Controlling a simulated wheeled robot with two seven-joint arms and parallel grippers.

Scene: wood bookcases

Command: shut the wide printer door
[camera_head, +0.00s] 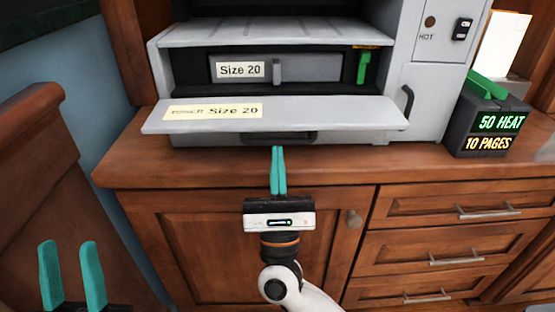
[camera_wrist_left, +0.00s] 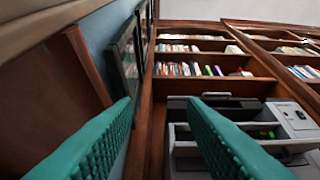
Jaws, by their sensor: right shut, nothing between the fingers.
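The wide printer door (camera_head: 330,113) is a light grey flap with a yellow "Size 20" label, folded down and open at the front of the printer. Behind it, the open bay shows a dark grey part (camera_head: 310,69) with a white "Size 20" label and a green lever (camera_head: 364,66). My right gripper (camera_head: 278,152) is shut and empty, with its teal fingertips just below the door's front edge, near the middle. I cannot tell whether it touches the printer. My left gripper (camera_head: 69,246) is open and empty at the lower left, away from the door.
The printer stands on a wooden cabinet top (camera_head: 140,160) with drawers (camera_head: 450,215) below. A dark box (camera_head: 488,124) with "50 HEAT" and "10 PAGES" stands at the right. A wooden side panel (camera_head: 35,150) is at the left. Bookshelves (camera_wrist_left: 205,68) rise behind in the left wrist view.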

